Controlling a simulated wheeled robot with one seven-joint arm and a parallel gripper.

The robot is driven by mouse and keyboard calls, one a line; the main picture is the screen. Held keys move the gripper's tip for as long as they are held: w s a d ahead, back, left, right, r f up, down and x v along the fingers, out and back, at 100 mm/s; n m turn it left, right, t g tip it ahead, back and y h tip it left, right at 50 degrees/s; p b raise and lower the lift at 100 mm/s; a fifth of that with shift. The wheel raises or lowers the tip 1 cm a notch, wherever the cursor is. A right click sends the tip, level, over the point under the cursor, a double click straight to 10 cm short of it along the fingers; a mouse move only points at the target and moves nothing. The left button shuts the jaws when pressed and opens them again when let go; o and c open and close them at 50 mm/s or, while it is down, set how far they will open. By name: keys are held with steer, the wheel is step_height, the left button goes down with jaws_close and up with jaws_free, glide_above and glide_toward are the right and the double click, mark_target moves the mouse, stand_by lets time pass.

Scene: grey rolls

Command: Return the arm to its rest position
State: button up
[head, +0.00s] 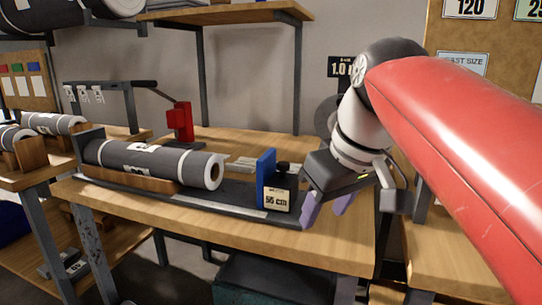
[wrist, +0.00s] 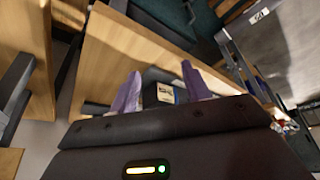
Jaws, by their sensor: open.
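My gripper (head: 326,208) is at the right side of the workbench in the head view, with its purple fingers pointing down near the bench's front right edge. The fingers are spread apart with nothing between them. My gripper also shows in the wrist view (wrist: 160,90), with a dark block and a pale label seen beyond the fingers. My red and white arm comes in from the right and hides part of the bench and wall. A grey roll (head: 140,164) lies on a wooden cradle (head: 128,180), left of my gripper and apart from it.
A red handle tool (head: 181,122) stands behind the roll. More rolls (head: 55,123) lie on a left table. The workbench (head: 240,232) has a bare front strip.

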steer(key=s+d+f+m, duration=0.2)
steer(key=s+f, duration=0.1)
steer(key=f, duration=0.4)
steer(key=s+d+f+m+t+h, duration=0.1)
steer(key=s+d+f+m, duration=0.1)
steer(key=f, duration=0.5)
steer(key=s+d+f+m+h, duration=0.1)
steer(key=s+d+f+m, duration=0.1)
steer(key=f, duration=0.5)
steer(key=shift+s+d+f+t, duration=0.25)
steer(key=shift+s+d, duration=0.35)
steer(key=shift+s, duration=0.6)
